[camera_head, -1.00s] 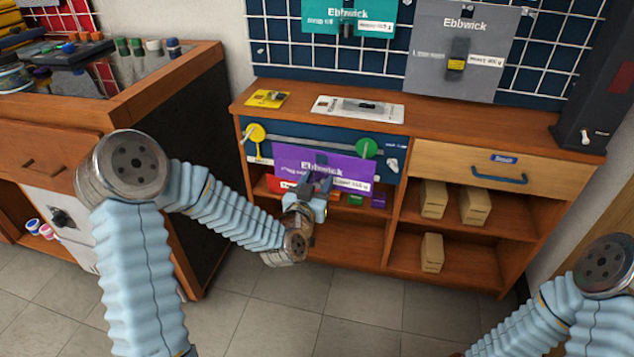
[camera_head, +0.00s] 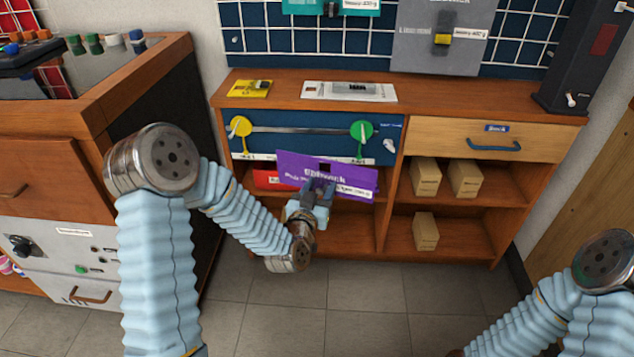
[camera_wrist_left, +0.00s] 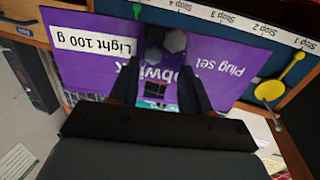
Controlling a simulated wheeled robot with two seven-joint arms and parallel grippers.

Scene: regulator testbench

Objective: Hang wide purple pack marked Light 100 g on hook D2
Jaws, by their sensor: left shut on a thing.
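The wide purple pack (camera_head: 347,181) is in my left gripper (camera_head: 318,187), in front of the cabinet's left shelf opening. It is tilted, its right end lower in the head view. My left gripper is shut on it near its middle. In the left wrist view the pack (camera_wrist_left: 85,75) appears upside down, with a white label reading Light 100 g, and the left gripper's fingers (camera_wrist_left: 160,90) reach its middle. Hook D2 cannot be made out; the blue pegboard (camera_head: 270,42) with its white grid is cut by the top edge. My right gripper is out of view.
A grey pack (camera_head: 440,55) and a teal pack (camera_head: 305,6) hang on the pegboard. A yellow card (camera_head: 249,88) and a white pack (camera_head: 320,90) lie on the cabinet top (camera_head: 420,98). Yellow (camera_head: 239,127) and green (camera_head: 361,131) discs sit on its front. Cardboard boxes (camera_head: 425,178) stand in the right shelves.

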